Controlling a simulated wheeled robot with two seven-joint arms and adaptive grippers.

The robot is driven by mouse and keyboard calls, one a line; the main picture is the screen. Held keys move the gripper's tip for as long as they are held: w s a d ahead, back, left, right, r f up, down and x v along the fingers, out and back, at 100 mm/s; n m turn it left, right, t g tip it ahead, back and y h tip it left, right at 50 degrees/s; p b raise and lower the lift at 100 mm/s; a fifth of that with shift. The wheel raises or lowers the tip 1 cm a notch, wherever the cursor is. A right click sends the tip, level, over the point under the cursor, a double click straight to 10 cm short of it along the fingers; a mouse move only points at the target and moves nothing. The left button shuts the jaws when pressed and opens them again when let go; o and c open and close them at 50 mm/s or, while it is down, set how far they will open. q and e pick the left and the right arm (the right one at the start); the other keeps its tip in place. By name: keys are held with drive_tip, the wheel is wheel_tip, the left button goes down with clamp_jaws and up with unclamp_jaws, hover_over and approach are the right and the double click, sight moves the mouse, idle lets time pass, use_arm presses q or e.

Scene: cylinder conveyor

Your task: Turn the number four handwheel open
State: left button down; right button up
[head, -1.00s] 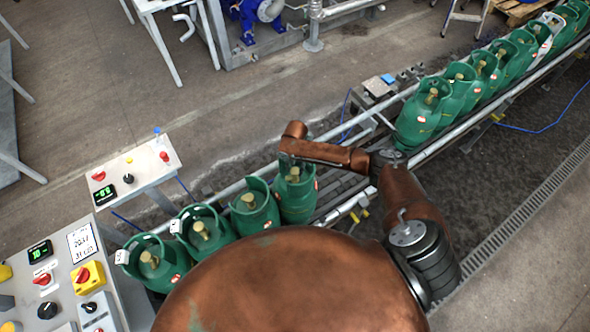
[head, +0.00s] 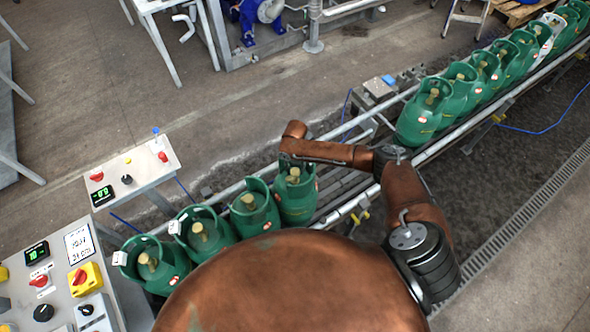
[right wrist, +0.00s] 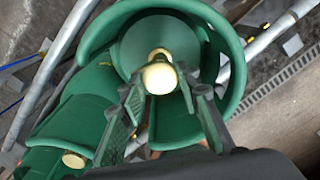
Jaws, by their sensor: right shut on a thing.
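Several green gas cylinders with brass valve tops stand in a row on the conveyor at the lower left in the head view. The fourth from the left (head: 297,205) is the one beneath my right arm's end, with its brass handwheel (head: 294,174) showing inside the collar. In the right wrist view, the brass handwheel (right wrist: 160,76) sits between the two fingers of my right gripper (right wrist: 160,88), inside the green collar (right wrist: 232,60). The gripper is shut on it. In the head view my arm covers the gripper. My left gripper is not in view.
A neighbouring cylinder (right wrist: 60,125) stands close by at lower left in the wrist view. More cylinders (head: 425,112) line the conveyor (head: 460,140) at upper right. Control panels (head: 75,270) with knobs and displays stand at left. A stretch of conveyor right of the fourth cylinder is empty.

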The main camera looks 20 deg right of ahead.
sight(295, 171)
drive_tip(key=shift+s+a+f, duration=0.1)
drive_tip(key=o, duration=1.2)
drive_tip(key=shift+c, duration=0.2)
drive_tip(key=shift+r, duration=0.2)
wheel_tip(295, 171, up, 12)
drive_tip(key=shift+f, duration=0.15)
